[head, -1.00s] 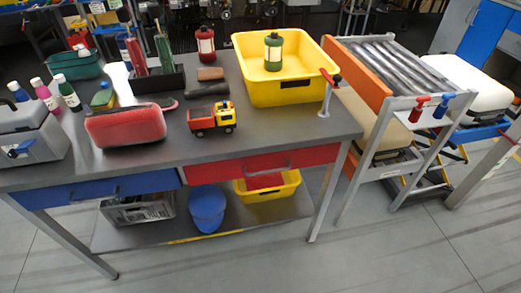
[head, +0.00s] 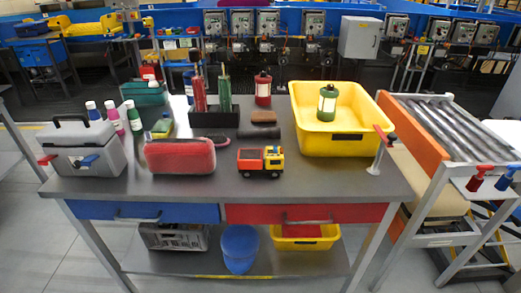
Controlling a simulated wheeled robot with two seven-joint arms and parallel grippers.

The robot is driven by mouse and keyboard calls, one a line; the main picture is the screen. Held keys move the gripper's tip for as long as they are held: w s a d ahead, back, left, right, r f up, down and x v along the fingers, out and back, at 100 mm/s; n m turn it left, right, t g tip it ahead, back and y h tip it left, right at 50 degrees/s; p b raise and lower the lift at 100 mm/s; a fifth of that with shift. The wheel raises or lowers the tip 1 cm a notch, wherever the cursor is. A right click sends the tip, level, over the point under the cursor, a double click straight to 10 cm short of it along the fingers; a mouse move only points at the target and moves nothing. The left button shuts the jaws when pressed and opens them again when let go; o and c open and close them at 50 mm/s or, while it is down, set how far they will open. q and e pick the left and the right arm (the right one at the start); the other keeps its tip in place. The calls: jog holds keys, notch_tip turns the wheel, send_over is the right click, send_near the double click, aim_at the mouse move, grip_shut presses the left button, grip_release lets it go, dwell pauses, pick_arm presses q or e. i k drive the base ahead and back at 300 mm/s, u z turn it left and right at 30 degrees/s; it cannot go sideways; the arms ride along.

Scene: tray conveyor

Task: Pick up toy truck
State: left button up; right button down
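The toy truck (head: 261,161) stands upright on the grey table, near the middle and close to the front edge. It has a yellow cab at the right, an orange-red bed and dark wheels. A red case (head: 180,156) lies to its left, with a small gap between them. Neither of my grippers shows in the head view.
A yellow tray (head: 349,143) with a green lantern (head: 327,101) stands at the table's right. A grey toolbox (head: 86,150) is at the left. Bottles, a dark brush-like item and a red lantern (head: 263,89) stand behind. A roller conveyor (head: 453,126) adjoins the right side.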

aim_at(250, 161)
jog(key=z, duration=0.1)
jog(key=k, duration=0.45)
jog(key=u, duration=1.05)
jog(key=i, duration=1.15)
jog(key=z, duration=0.5)
